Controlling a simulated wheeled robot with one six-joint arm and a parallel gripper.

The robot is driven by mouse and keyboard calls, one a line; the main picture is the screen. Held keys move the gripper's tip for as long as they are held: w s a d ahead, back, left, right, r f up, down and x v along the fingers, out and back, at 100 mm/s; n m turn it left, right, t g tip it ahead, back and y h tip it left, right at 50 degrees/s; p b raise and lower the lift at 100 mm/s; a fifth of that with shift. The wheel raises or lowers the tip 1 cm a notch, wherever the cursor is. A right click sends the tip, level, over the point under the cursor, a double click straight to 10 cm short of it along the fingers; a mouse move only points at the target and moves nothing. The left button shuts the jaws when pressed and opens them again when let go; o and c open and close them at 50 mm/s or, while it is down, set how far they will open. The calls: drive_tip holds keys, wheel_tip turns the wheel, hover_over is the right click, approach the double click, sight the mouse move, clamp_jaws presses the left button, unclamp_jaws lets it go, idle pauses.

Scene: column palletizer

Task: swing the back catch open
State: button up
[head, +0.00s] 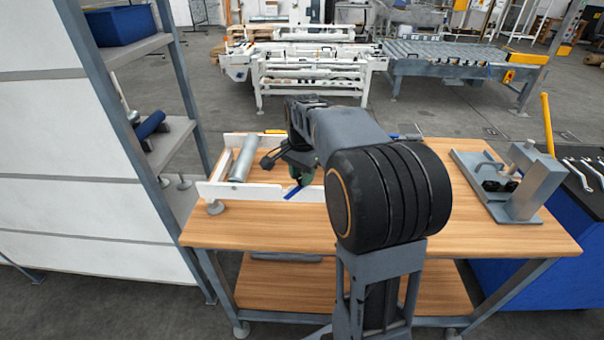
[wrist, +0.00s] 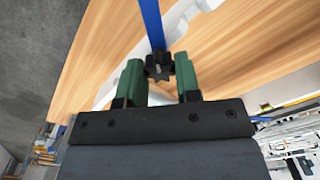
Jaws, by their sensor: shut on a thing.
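My gripper (head: 301,179) is over the white frame (head: 262,191) on the left of the wooden table, pointing down. In the wrist view its two green fingers (wrist: 158,66) are shut on a black star-shaped knob (wrist: 158,67). A blue bar (wrist: 151,22) runs from the knob to the picture's top edge. In the head view a blue bar (head: 292,193) shows slanting at the frame's near rail, just below my gripper. I cannot tell from these frames whether this bar is the back catch.
A grey cylinder (head: 243,159) leans in the frame's left part. A grey metal fixture (head: 520,184) stands on the table's right. A shelf rack (head: 160,130) stands close on the left, and a blue cabinet (head: 560,235) on the right. The table's front middle is clear.

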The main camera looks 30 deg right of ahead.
drive_tip(key=o, duration=0.9)
drive_tip(key=shift+o, duration=0.2)
wheel_tip(320, 180, up, 14)
drive_tip(key=p, duration=0.1)
drive_tip(key=shift+f, duration=0.1)
idle(0.4)
